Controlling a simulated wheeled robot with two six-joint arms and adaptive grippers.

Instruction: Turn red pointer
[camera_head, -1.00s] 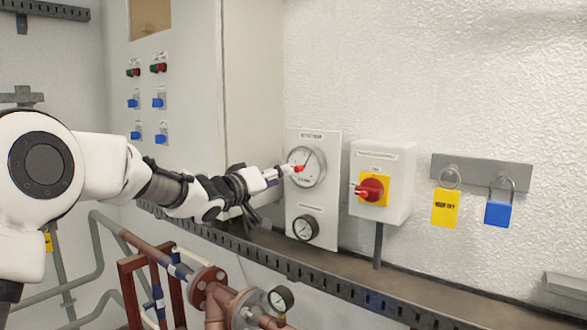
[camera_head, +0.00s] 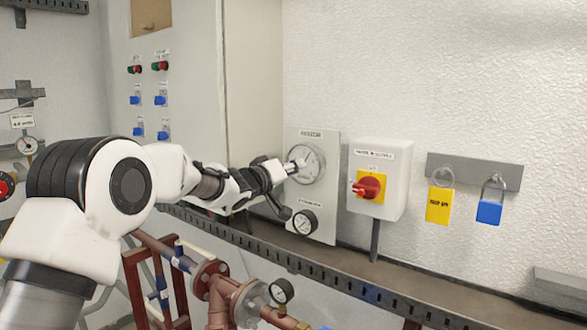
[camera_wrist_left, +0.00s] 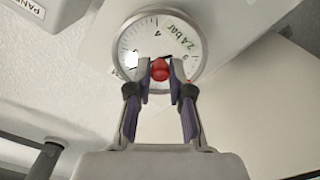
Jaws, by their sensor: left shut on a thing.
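The upper gauge (camera_head: 312,166) is a round white dial in a metal rim on a pale panel. It also shows in the left wrist view (camera_wrist_left: 155,24), with a "2.4 bar" mark and a small red mark at its right edge. The red pointer (camera_wrist_left: 160,70) is a round red knob at the dial's front. My left gripper (camera_head: 297,166) reaches the gauge's left side. In the left wrist view its two fingertips (camera_wrist_left: 160,75) are shut on the red pointer from both sides. In the head view the pointer is hidden by the gripper. My right gripper is not in view.
A smaller gauge (camera_head: 305,222) sits below on the same panel. A grey cabinet (camera_head: 185,90) is left. Pipes (camera_head: 225,300) run below.

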